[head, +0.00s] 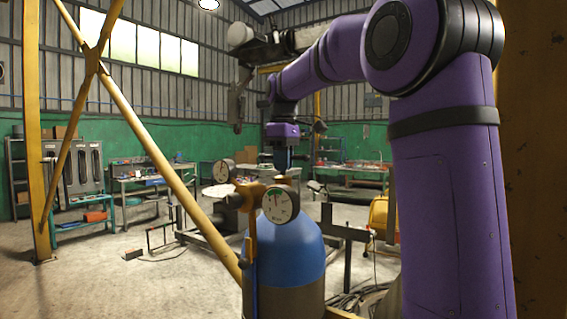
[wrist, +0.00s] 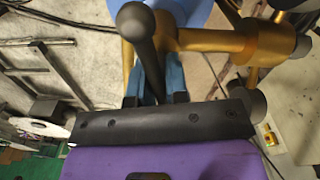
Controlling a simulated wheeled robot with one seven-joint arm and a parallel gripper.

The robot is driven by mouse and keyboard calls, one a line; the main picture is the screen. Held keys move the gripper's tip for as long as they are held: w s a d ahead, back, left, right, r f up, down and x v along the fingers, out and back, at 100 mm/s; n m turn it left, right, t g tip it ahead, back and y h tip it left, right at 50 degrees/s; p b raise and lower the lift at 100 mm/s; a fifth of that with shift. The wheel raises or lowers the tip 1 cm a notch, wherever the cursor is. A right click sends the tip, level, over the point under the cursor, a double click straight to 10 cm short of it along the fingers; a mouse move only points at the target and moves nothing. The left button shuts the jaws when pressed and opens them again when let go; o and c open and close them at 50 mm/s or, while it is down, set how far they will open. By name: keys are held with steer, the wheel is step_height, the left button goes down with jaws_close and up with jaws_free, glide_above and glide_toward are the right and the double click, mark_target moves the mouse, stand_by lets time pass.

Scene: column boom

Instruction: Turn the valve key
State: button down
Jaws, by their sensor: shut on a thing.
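A black bar with a rounded end, seemingly the valve key (wrist: 139,35), runs between the two blue fingers of my gripper (wrist: 153,88) in the wrist view. The fingers are shut on it, and their housing hides its near end. A brass valve body (wrist: 220,41) lies just beyond and to the right. In the head view my gripper (head: 283,160) points down just above the brass fitting on a blue gas cylinder (head: 288,255). The key is too small to make out there.
A pressure gauge (head: 277,205) faces me on the fitting, with a second gauge (head: 224,171) to its left. A yellow diagonal brace (head: 150,145) crosses the left side. Workbenches (head: 140,183) stand farther back on open concrete floor.

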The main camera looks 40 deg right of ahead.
steer(key=shift+m, duration=2.3)
steer(key=c, duration=1)
jaws_free()
steer(key=shift+r, duration=0.1)
step_height(320, 180, up, 11)
steer(key=shift+f, duration=0.2)
